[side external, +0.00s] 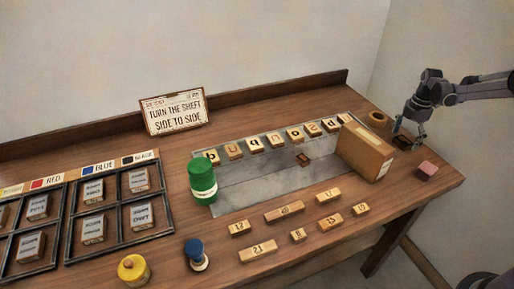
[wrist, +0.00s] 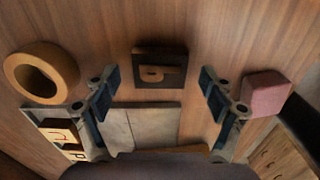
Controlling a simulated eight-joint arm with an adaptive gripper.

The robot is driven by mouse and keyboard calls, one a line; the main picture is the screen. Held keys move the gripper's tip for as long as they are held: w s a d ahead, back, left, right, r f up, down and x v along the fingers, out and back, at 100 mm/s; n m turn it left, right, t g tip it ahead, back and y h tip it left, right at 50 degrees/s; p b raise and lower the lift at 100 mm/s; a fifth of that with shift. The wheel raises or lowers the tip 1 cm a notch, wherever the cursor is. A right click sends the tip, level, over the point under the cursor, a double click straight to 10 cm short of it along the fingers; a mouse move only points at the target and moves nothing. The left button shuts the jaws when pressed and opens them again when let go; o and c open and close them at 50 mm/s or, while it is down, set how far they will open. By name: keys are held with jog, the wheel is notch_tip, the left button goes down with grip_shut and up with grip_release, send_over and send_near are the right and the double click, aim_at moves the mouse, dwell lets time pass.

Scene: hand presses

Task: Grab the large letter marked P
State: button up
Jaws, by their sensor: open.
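A dark square block with a raised wooden letter, which reads as a P on its side (wrist: 160,70), lies on the table in the wrist view. In the side view it is a small dark shape (side external: 402,143) under my gripper, partly hidden by the fingers. My gripper (side external: 412,138) is at the right end of the table, above the block. In the wrist view my gripper (wrist: 160,92) has its blue-padded fingers wide apart, with the block between and slightly beyond them. Nothing is held.
A wooden ring (wrist: 42,72) lies left of the block and a pink block (wrist: 266,92) right of it in the wrist view. A tall wooden box (side external: 364,152) stands nearby, beside a metal plate (side external: 240,190) with a row of small letter blocks (side external: 274,141).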

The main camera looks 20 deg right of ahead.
jog(key=c, duration=1.2)
